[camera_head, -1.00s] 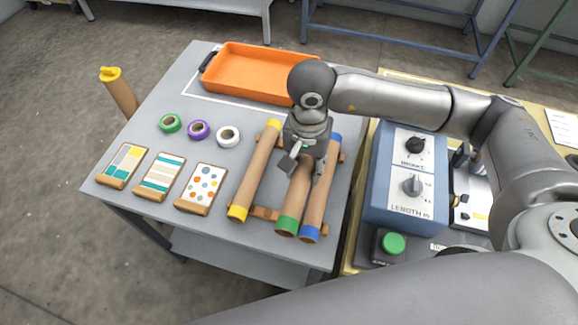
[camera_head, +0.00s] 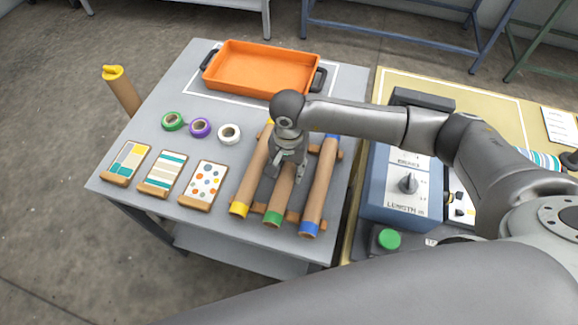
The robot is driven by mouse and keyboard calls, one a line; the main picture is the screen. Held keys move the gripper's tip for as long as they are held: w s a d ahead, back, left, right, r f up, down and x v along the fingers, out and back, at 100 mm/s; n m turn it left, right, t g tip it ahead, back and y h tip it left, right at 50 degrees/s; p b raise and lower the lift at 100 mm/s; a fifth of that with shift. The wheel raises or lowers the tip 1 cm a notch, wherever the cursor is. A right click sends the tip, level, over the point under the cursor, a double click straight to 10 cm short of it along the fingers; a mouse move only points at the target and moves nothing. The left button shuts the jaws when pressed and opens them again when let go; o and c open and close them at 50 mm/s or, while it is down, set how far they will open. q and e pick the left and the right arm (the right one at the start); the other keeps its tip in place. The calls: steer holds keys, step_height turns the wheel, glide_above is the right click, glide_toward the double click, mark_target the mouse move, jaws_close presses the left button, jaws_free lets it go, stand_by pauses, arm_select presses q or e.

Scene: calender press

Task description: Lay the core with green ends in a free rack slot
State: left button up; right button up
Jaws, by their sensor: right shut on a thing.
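The core with green ends (camera_head: 281,200) is at the rack (camera_head: 292,216), between the yellow-ended core (camera_head: 250,180) on its left and the blue-ended core (camera_head: 319,190) on its right. It lies roughly parallel to them, in line with the middle slot. My right gripper (camera_head: 286,176) is shut on it from above, around its middle. Its far end is hidden behind my arm, and I cannot tell whether it touches the rack. My left gripper is not in view.
An orange tray (camera_head: 262,66) stands at the back of the grey table. Green, purple and white tape rolls (camera_head: 229,134) and several patterned sample cards (camera_head: 162,174) lie to the left. The blue control box (camera_head: 392,205) stands at the right.

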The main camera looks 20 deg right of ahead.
mark_target(289, 167)
steer(key=shift+f, duration=0.1)
steer(key=o, duration=1)
steer(key=shift+o, duration=0.2)
steer(key=shift+r, duration=0.25)
step_height(289, 167, up, 12)
steer(key=b, duration=0.2)
steer(key=shift+f, duration=0.1)
